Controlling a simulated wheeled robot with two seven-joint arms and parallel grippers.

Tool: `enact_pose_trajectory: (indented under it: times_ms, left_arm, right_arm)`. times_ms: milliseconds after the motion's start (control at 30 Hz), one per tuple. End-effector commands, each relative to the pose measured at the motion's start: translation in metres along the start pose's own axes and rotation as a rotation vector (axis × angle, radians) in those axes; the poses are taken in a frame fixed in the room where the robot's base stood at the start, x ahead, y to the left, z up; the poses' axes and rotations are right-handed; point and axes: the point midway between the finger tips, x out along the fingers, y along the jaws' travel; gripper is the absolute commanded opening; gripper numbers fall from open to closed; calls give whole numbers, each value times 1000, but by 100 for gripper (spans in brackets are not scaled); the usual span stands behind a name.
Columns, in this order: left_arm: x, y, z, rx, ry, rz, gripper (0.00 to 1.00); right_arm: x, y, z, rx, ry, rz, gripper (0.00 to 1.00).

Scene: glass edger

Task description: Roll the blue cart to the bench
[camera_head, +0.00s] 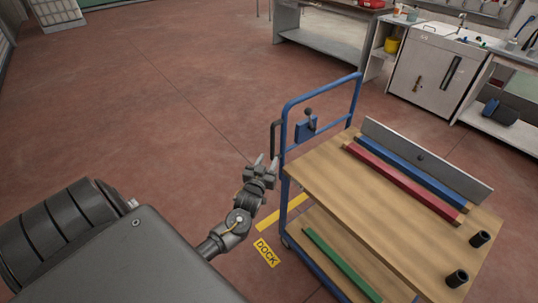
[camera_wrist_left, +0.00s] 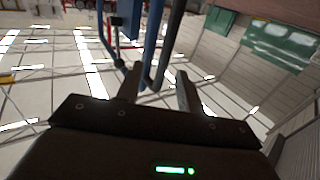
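The blue cart (camera_head: 358,97) stands at the right of the head view, with a blue tube frame at its left end and wooden decks. A dark upright handle (camera_head: 274,140) sits on the frame's left side. My left gripper (camera_head: 265,163) is just below and left of this handle. In the left wrist view, the gripper (camera_wrist_left: 159,88) has its fingers apart, with a dark bar (camera_wrist_left: 149,76) and the blue frame (camera_wrist_left: 155,32) ahead between and above them. I cannot tell whether they touch. A grey bench (camera_head: 325,32) stands at the back. My right gripper is out of view.
The cart carries red (camera_head: 400,182) and blue (camera_head: 412,169) bars, a grey plate (camera_head: 425,160) and two dark cups; a green bar (camera_head: 340,263) lies below. A yellow "DOCK" floor mark (camera_head: 267,252) lies beside the cart. A sink counter (camera_head: 430,65) stands back right.

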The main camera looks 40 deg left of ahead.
Motion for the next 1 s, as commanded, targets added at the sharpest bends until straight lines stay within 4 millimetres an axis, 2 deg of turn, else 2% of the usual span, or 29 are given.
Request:
enact_pose_trajectory:
  times_ms: [433,1000]
  left_arm:
    - [-30,0,-1,0,0,0,38]
    - [-32,0,0,0,1,0,38]
  right_arm:
    - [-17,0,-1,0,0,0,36]
    - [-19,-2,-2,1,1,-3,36]
